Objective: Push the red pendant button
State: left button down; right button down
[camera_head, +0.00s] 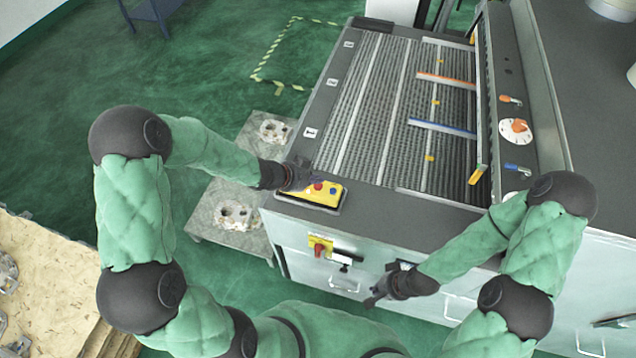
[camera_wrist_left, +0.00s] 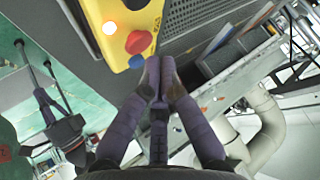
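The yellow pendant (camera_head: 324,197) lies on the near left corner of the grey machine top. Its red button (camera_head: 318,186) shows beside a blue button (camera_head: 333,190). In the left wrist view the pendant (camera_wrist_left: 112,10) is at the upper left, with the red button (camera_wrist_left: 139,42), the blue button (camera_wrist_left: 136,61) and a glowing round lamp (camera_wrist_left: 110,28). My left gripper (camera_wrist_left: 160,62) has its fingertips together, empty, just beside the buttons; contact cannot be told. In the head view my left gripper (camera_head: 304,180) reaches the pendant from the left. My right gripper (camera_head: 370,302) hangs before the machine front, its fingers unclear.
The ribbed conveyor bed (camera_head: 375,110) stretches behind the pendant. A control panel with a white dial (camera_head: 515,131) stands at its right. A red and yellow switch (camera_head: 320,246) sits on the machine front. Castings (camera_head: 236,214) lie on a low stand at left.

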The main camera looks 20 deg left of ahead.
aim_at(316, 187)
pick_arm(q)
notch_tip(316, 187, up, 5)
jog(key=p, duration=0.5)
dwell(0.3)
dwell(0.9)
